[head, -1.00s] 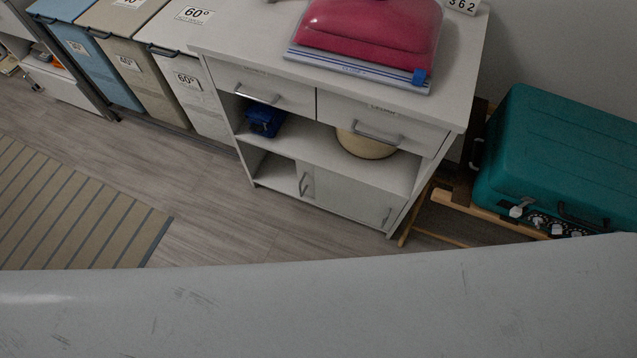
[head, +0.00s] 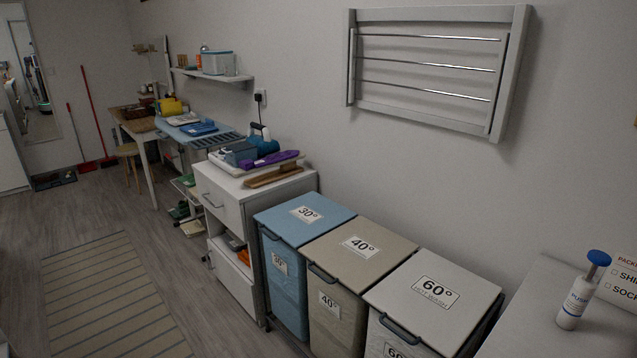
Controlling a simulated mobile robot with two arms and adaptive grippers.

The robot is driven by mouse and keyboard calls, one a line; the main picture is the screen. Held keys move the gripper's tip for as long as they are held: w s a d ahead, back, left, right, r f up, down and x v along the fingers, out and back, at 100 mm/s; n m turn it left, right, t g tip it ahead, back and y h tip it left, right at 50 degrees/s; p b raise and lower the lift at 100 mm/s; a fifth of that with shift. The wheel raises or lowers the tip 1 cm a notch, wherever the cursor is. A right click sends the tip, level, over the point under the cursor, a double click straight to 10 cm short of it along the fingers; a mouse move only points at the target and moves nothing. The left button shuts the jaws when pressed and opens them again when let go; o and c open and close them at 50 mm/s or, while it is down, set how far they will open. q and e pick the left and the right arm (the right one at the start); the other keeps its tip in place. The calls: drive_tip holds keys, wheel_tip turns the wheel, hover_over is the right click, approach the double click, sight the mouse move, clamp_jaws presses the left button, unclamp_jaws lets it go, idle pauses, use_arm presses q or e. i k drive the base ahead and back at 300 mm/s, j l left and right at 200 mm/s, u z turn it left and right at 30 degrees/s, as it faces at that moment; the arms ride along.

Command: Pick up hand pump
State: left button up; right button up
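A white cylinder with a blue T-shaped top (head: 577,300), which looks like the hand pump, stands upright on a white cabinet top (head: 535,335) at the right edge of the head view. A small printed label is on its side, too small to read fully. Its whole length shows and nothing covers it. Neither of my grippers is in the head view.
A sign (head: 622,285) stands behind the cylinder. Three lidded bins, blue (head: 290,225), beige (head: 360,245) and white (head: 440,290), line the wall. A white cabinet (head: 225,190) holds an iron (head: 262,140). The floor (head: 200,250) is clear around a striped rug (head: 110,300).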

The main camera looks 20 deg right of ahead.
sight(581, 292)
drive_tip(key=i+j, duration=0.1)
drive_tip(key=i, duration=0.35)
drive_tip(key=i+j+u, duration=0.1)
drive_tip(key=i, duration=0.35)
drive_tip(key=i+z, duration=0.25)
drive_tip(key=z, duration=0.25)
drive_tip(key=i+j+z, duration=0.2)
drive_tip(key=z, duration=0.25)
drive_tip(key=i+j+z, duration=0.25)
drive_tip(key=z, duration=0.25)
drive_tip(key=i+z, duration=0.1)
drive_tip(key=z, duration=0.3)
drive_tip(key=j+z, duration=0.15)
drive_tip(key=z, duration=0.3)
drive_tip(key=i+j+z, duration=0.1)
drive_tip(key=z, duration=0.3)
drive_tip(key=j+z, duration=0.2)
drive_tip(key=z, duration=0.25)
drive_tip(key=j+z, duration=0.2)
drive_tip(key=z, duration=0.2)
drive_tip(key=j+z, duration=0.15)
drive_tip(key=z, duration=0.3)
drive_tip(key=j+z, duration=0.35)
drive_tip(key=z, duration=0.15)
drive_tip(key=i+j+z, duration=0.1)
drive_tip(key=j+z, duration=0.35)
drive_tip(key=l, duration=0.1)
